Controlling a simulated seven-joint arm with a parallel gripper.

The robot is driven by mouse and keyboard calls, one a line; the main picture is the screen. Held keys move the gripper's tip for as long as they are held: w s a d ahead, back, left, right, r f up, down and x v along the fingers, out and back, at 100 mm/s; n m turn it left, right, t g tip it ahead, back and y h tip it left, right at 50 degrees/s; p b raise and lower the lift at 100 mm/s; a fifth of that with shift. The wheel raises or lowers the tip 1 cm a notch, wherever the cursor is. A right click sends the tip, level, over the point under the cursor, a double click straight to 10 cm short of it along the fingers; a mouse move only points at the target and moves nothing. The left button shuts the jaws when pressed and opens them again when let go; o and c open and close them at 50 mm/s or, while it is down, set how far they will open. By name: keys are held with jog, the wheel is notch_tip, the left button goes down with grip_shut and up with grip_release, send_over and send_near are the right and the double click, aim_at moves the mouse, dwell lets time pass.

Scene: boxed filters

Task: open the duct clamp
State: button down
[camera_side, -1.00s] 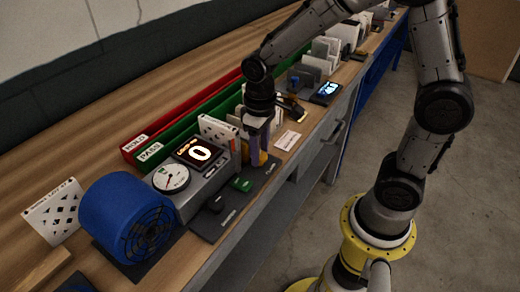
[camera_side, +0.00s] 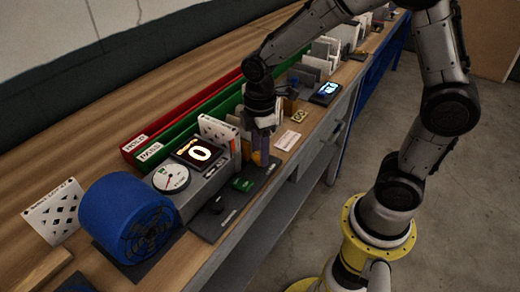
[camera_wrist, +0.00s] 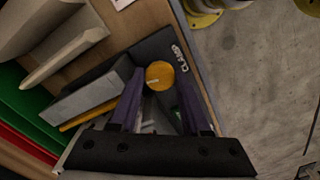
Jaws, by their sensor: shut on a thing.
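The duct clamp is marked CLAMP on its dark base (camera_wrist: 158,47). Its round yellow knob (camera_wrist: 160,75) shows in the wrist view. My gripper (camera_wrist: 160,78) has purple fingers, one on each side of the knob, and is shut on it. In the side view my gripper (camera_side: 261,150) points down at the clamp, beside the grey test unit (camera_side: 208,188). A little yellow (camera_side: 257,158) shows by the fingers there. The fingers hide most of the clamp.
A blue fan housing (camera_side: 128,217) stands left of the test unit, whose display (camera_side: 199,153) reads 0. Red (camera_side: 184,121) and green (camera_side: 191,134) trays run along the back. A green button (camera_side: 242,184) sits in front.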

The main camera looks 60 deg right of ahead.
jog(key=shift+r+n, duration=0.1)
jog(key=shift+n, duration=0.9)
jog(key=shift+c, duration=1.8)
grip_release()
